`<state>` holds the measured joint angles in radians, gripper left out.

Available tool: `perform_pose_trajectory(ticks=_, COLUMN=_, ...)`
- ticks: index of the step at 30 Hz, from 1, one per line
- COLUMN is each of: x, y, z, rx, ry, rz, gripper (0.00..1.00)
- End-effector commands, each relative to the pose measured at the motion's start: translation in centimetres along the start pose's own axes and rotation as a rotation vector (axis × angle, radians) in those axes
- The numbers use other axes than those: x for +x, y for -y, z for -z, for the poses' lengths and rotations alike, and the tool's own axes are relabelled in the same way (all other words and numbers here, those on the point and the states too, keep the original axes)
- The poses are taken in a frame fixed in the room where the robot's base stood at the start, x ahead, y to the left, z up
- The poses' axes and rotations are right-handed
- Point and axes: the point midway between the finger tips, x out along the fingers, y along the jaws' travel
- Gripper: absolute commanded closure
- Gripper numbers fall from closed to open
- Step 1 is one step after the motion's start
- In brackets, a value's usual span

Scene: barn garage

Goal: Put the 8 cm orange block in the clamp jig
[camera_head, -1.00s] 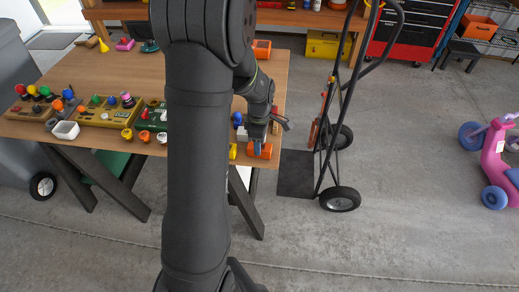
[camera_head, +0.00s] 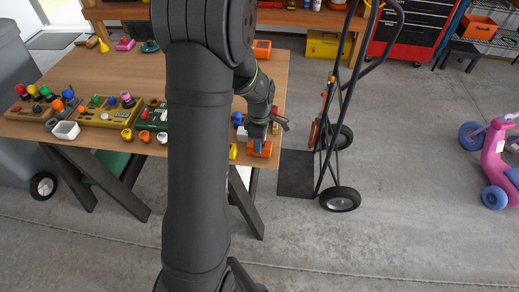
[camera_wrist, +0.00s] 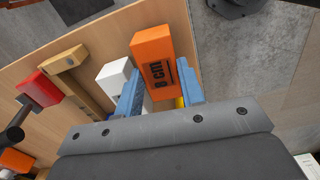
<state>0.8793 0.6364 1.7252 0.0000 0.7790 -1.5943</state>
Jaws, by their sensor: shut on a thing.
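The orange block (camera_wrist: 155,55), marked "8 cm", is between the two blue fingers of my gripper (camera_wrist: 158,80) in the wrist view. The fingers are shut on it. In the head view the orange block (camera_head: 264,149) shows under my gripper (camera_head: 257,146) at the near right edge of the wooden table. A tan wooden fixture (camera_wrist: 82,82) with a red block (camera_wrist: 38,88) beside it lies left of my gripper in the wrist view. I cannot tell whether these belong to the clamp jig. My arm hides the middle of the table in the head view.
A white block (camera_wrist: 112,75) stands close left of the fingers. A yellow piece (camera_head: 233,151) is near the table edge. Boards with colored knobs (camera_head: 97,112) line the table's left front. A hand truck (camera_head: 341,198) stands on the floor to the right.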

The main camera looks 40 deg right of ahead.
Motion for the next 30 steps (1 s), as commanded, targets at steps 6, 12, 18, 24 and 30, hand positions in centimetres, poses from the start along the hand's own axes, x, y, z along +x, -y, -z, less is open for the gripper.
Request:
perform_pose_trajectory(ticks=6, x=-1.4, y=0.0, z=0.0, rx=0.0, ry=0.0, rz=-0.001, gripper=0.92)
perform_pose_trajectory(ticks=12, x=-2.6, y=0.0, z=0.0, rx=0.0, ry=0.0, rz=0.0, gripper=0.92)
perform_pose_trajectory(ticks=18, x=-3.8, y=0.0, z=0.0, rx=0.0, ry=0.0, rz=0.0, gripper=0.92)
perform_pose_trajectory(ticks=24, x=-5.0, y=0.0, z=0.0, rx=0.0, ry=0.0, rz=-0.001, gripper=0.92)
perform_pose_trajectory(ticks=30, x=-5.9, y=0.0, z=0.0, rx=0.0, ry=0.0, rz=0.0, gripper=0.92)
